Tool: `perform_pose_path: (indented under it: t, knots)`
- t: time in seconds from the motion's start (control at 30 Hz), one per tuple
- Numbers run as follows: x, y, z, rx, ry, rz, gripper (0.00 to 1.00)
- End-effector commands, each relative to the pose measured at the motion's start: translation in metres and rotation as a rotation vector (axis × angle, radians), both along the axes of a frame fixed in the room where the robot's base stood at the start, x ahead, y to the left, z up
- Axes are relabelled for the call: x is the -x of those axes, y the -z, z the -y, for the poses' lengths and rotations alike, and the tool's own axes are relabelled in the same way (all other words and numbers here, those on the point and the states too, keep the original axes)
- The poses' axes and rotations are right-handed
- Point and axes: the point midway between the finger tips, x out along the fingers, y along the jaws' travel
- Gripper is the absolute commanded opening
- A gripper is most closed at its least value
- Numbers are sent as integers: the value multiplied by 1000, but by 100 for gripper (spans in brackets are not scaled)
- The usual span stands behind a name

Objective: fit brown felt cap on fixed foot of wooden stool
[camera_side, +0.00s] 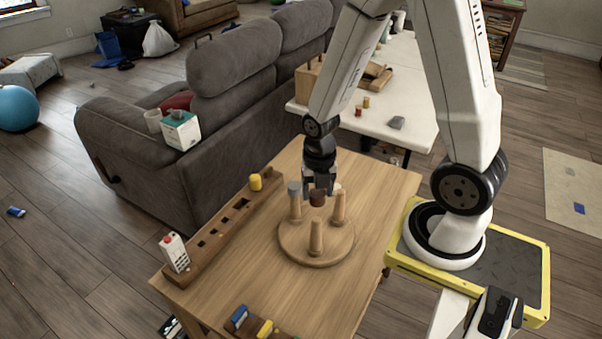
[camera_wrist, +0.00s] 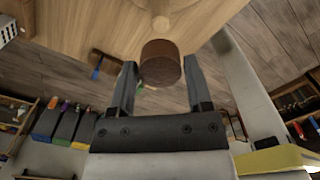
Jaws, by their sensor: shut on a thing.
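The round wooden stool (camera_side: 290,248) lies upside down on the wooden table with its feet pointing up. A grey cap (camera_side: 294,187) sits on its left foot. The front foot (camera_side: 316,238) and right foot (camera_side: 340,208) show bare wood. My gripper (camera_side: 319,187) is shut on the brown felt cap (camera_side: 317,198), among the feet. In the wrist view the cap (camera_wrist: 160,62) sits between my two fingers (camera_wrist: 160,75), with a wooden foot (camera_wrist: 160,24) just beyond it. I cannot tell whether cap and foot touch.
Blue and yellow items (camera_side: 252,324) lie at the front edge. A grey sofa (camera_side: 180,140) stands behind; the table's right front is clear.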

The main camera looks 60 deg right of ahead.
Motion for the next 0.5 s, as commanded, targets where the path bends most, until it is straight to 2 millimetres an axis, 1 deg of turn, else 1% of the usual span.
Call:
perform_pose_path:
  t: [0.5]
  knots:
    - [1,36,0,0,0,-3,17]
